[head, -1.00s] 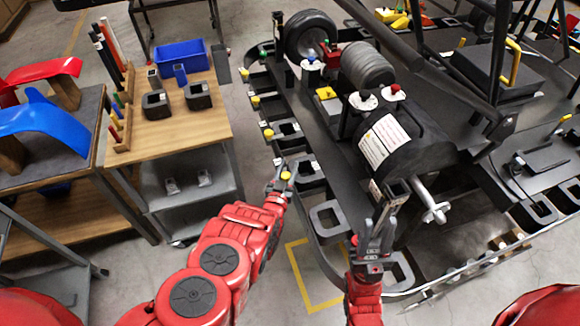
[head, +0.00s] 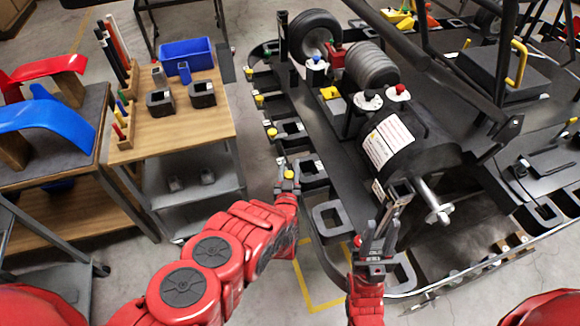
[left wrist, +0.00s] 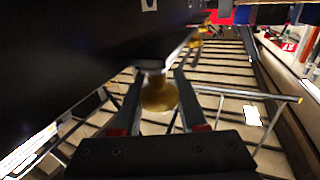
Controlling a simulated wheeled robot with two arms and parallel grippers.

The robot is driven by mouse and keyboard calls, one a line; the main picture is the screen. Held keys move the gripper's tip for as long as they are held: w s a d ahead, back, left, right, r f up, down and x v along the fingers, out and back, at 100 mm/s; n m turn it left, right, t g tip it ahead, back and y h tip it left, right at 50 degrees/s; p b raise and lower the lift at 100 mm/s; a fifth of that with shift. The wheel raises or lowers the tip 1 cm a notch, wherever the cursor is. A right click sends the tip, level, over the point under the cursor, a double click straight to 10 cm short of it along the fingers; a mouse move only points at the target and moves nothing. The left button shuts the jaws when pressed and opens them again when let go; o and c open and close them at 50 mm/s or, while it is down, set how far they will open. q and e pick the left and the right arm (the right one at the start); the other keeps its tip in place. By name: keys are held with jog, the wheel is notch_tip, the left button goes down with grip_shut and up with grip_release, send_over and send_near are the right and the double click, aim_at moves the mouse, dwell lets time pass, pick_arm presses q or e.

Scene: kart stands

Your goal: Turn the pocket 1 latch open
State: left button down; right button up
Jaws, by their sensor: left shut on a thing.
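A yellow latch knob (head: 289,174) sits on the left edge of the kart stand, the nearest in a row of similar knobs. My left gripper (head: 284,168) is shut on this knob. In the left wrist view the yellow knob (left wrist: 158,95) shows between the two fingers, under a dark overhanging part. I cannot read a pocket number or tell how far the latch is turned. My right gripper (head: 380,222) is over the near part of the stand, beside the black drum; its fingers look apart, with nothing seen between them.
More yellow knobs (head: 272,132) and square black pockets line the stand's edge. A black drum with a white label (head: 389,140) and a wheel (head: 314,36) stand on it. A wooden-topped cart (head: 203,128) with a blue bin (head: 186,53) is at left. Open floor separates cart and stand.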

pick_arm(q)
jog(key=shift+f, duration=0.1)
jog(key=shift+c, duration=2.3)
grip_release()
jog(key=shift+s, duration=0.15)
jog(key=s+a+p, duration=0.1)
jog(key=s+p, duration=0.8)
jog(key=s, duration=0.8)
jog(key=shift+p, duration=0.4)
